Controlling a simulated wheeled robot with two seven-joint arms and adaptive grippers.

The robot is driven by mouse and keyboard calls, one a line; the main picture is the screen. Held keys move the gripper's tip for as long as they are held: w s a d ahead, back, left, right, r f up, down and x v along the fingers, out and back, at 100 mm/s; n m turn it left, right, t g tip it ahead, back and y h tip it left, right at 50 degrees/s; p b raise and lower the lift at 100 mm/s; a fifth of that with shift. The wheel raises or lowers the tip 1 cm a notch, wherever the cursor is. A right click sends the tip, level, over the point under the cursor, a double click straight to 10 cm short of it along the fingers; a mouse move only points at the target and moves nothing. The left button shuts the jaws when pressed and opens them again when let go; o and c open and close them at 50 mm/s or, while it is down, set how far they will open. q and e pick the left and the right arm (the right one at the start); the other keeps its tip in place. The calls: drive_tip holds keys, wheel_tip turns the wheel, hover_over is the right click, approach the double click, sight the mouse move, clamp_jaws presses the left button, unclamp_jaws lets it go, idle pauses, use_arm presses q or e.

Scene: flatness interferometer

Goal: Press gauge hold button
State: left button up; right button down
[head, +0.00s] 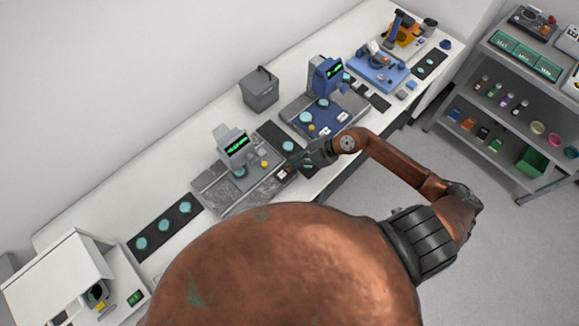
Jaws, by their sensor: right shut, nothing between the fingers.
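A grey gauge (232,142) with a lit green display stands on a grey stone-like plate (215,190) at the middle of the bench. A pale teal disc (240,172) sits under the gauge head. A small yellow round part (264,163) and small dark and white parts lie to its right on the plate; I cannot tell which is the hold button. My right gripper (291,168) is shut and empty, its tips low over the right side of the plate. Contact cannot be made out at this size. My left gripper is not in view.
Dark strips with teal discs (164,223) lie on both sides of the plate. A blue gauge station (326,76), a grey bin (259,89) and a blue fixture (380,72) stand farther right. A white hooded box (62,268) is at lower left, shelves (475,120) at right.

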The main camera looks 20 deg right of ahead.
drive_tip(key=shift+f, duration=0.15)
idle(0.3)
drive_tip(key=shift+f, duration=0.25)
drive_tip(key=shift+f, duration=0.5)
idle(0.6)
drive_tip(key=shift+r, duration=0.15)
drive_tip(key=shift+r+p, duration=0.8)
drive_tip(key=shift+p, duration=0.45)
wheel_tip(320, 180, up, 5)
drive_tip(key=p, duration=0.5)
drive_tip(key=shift+p, duration=0.35)
